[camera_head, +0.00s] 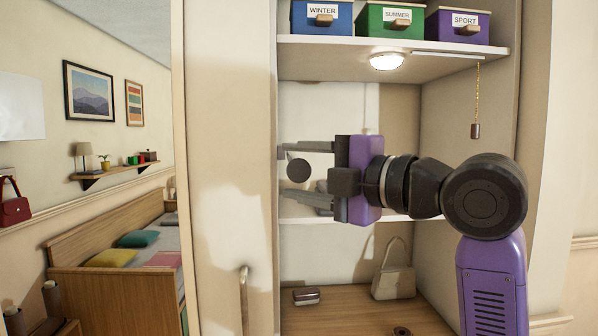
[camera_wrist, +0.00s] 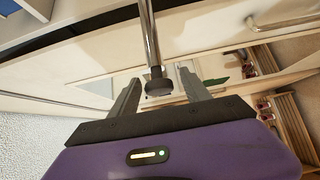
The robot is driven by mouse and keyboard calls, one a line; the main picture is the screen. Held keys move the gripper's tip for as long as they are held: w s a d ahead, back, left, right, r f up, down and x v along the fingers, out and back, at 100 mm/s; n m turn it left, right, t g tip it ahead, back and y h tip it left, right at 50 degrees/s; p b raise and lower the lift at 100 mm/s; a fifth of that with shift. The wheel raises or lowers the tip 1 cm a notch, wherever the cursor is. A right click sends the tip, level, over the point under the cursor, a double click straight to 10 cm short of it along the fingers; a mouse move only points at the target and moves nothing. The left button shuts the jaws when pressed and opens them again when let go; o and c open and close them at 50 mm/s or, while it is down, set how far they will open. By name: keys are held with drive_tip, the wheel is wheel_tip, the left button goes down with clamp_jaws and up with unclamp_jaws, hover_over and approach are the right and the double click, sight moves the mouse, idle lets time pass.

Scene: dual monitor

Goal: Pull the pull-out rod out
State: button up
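The pull-out rod (camera_wrist: 149,35) is a shiny metal bar with a dark round end knob (camera_wrist: 157,86) in the wrist view. In the head view I see the dark knob (camera_head: 298,170) nearly end-on, in the wardrobe opening; the bar behind it is hidden. My gripper (camera_head: 286,173) points left in the head view with its fingers spread above and below the knob. In the wrist view my gripper (camera_wrist: 160,80) shows a finger on each side of the knob, with gaps on both sides. It is open and holds nothing.
A shelf (camera_head: 430,61) above carries blue, green and purple boxes. A pull chain (camera_head: 476,100) hangs to the right, above my arm. A door panel with a handle (camera_head: 244,297) stands at left.

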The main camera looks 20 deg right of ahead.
drive_tip(key=b+v, duration=0.1)
drive_tip(key=v, duration=0.5)
drive_tip(key=shift+s+d+b, duration=0.2)
drive_tip(key=shift+s+b, duration=0.1)
drive_tip(key=shift+b, duration=0.05)
drive_tip(key=shift+s+d, duration=0.2)
drive_tip(key=shift+s, duration=0.3)
